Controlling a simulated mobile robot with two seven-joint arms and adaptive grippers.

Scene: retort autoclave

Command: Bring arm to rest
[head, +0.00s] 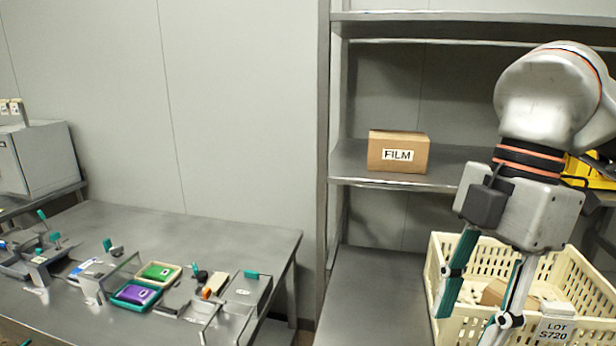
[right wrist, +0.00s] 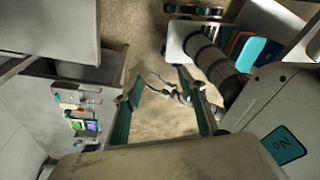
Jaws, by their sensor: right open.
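My right arm comes in at the right of the head view. Its right gripper (head: 468,322) points down with its teal-padded fingers apart and nothing between them. The fingers overlap the near left part of a cream crate (head: 590,265) in the picture. The right wrist view also shows the open right gripper (right wrist: 160,82), with brown floor behind its fingers, so it looks to be in front of the crate rather than inside it. A small black and white shape between the fingers there is too unclear to name. I cannot make out my left gripper in either view.
A steel table (head: 230,235) at left holds fixtures and small trays with a green pack (head: 158,271) and a purple pack (head: 136,293). A FILM carton (head: 398,152) stands on the shelf (head: 350,168). The lower steel surface (head: 375,295) left of the crate is clear.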

